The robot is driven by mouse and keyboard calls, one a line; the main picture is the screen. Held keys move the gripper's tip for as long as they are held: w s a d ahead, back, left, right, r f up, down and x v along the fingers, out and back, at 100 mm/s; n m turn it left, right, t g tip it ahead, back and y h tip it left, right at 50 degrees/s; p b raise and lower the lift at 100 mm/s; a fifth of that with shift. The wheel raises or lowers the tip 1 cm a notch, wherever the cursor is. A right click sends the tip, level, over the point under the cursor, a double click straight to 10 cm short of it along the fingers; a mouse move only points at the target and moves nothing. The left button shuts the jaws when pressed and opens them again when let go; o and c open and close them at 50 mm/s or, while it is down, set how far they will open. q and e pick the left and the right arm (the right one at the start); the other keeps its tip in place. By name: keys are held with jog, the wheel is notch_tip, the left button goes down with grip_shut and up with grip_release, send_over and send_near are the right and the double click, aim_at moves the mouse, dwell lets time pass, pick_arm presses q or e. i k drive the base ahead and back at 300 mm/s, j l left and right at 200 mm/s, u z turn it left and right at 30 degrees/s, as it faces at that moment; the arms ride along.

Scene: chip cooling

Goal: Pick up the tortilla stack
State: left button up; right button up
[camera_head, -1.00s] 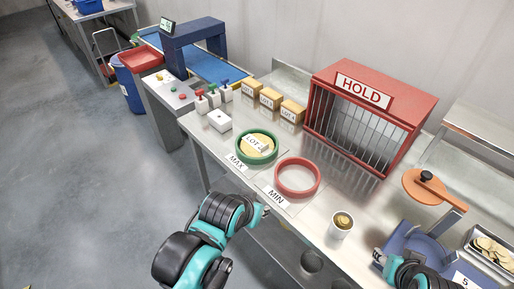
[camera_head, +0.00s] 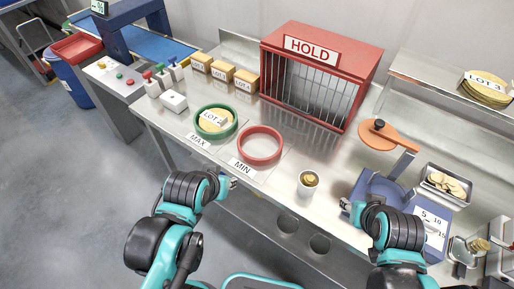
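A round stack of yellow tortillas labelled LOT 3 (camera_head: 487,87) lies on the raised steel shelf at the far right back. Another yellow round stack with a LOT label (camera_head: 211,123) lies inside the green MAX ring (camera_head: 201,135) on the table. My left gripper (camera_head: 231,183) is at the table's front edge, just in front of the MIN label, apart from both stacks. My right gripper (camera_head: 346,206) is beside the blue press, well in front of the shelf. Both grippers are small in view and their finger opening is unclear. Neither visibly holds anything.
A red HOLD cage (camera_head: 318,78) stands at the back. A red ring (camera_head: 260,143) and a small cup (camera_head: 308,183) stand in front. The blue press with an orange lid (camera_head: 388,135) and a tray of chips (camera_head: 445,185) lie between my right gripper and the shelf.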

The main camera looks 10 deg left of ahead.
aim_at(214, 120)
jog(key=i+j, duration=0.2)
jog(key=j, duration=0.15)
jog(key=i+j, duration=0.15)
jog(key=j, duration=0.15)
jog(key=i+j+z, duration=0.1)
jog(key=j, duration=0.25)
jog(key=i+j, duration=0.4)
jog(key=j, duration=0.25)
